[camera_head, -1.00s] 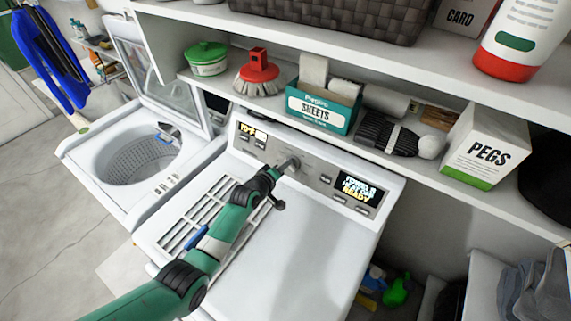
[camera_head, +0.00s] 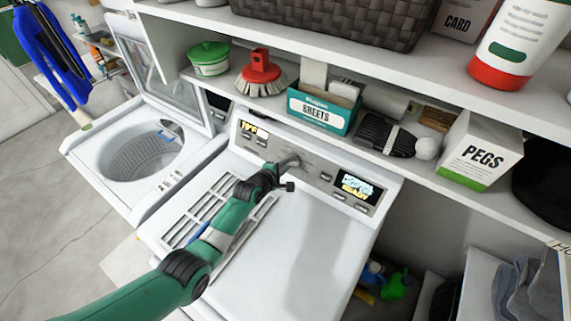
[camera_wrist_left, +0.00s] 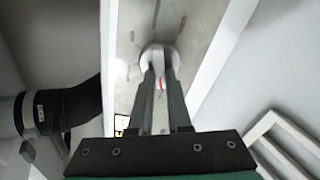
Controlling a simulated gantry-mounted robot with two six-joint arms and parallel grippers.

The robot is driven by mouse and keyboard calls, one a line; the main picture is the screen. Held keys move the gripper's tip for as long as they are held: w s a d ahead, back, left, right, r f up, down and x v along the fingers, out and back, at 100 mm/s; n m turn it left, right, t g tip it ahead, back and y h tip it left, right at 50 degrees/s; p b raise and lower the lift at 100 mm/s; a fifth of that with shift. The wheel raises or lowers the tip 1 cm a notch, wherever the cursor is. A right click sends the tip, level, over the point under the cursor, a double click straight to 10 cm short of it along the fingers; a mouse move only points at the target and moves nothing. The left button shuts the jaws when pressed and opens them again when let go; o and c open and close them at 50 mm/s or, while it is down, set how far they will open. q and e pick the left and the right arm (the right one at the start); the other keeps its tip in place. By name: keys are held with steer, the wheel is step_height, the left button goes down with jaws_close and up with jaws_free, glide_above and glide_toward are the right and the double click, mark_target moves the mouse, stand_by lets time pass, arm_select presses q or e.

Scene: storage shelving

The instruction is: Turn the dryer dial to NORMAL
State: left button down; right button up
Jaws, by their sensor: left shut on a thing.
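The dryer (camera_head: 290,235) is a white machine with a grey control panel at its back. My left gripper (camera_head: 279,168) reaches across its top and is shut on the dial (camera_head: 290,161). In the left wrist view the fingers (camera_wrist_left: 159,80) close around the round dial (camera_wrist_left: 158,54), with a small red mark between them. The lit display (camera_head: 356,187) right of the dial seems to read NORMAL over READY in small, blurred letters. The dial's own lettering is too small to read. My right gripper is in neither view.
An open top-loading washer (camera_head: 140,160) stands left. The shelf (camera_head: 420,172) above the panel carries a sheets box (camera_head: 322,110), brushes (camera_head: 262,75) and a pegs box (camera_head: 480,150). The dryer's right top is clear.

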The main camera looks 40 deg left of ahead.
arm_select(q)
steer(key=shift+n, duration=0.5)
steer(key=c, duration=0.9)
jaws_free()
steer(key=shift+o, duration=0.2)
steer(key=p+v, duration=0.3)
steer(key=v, duration=0.8)
steer(key=shift+s+r+p, duration=0.15)
steer(key=shift+s+p, duration=0.1)
steer(key=shift+p, duration=0.15)
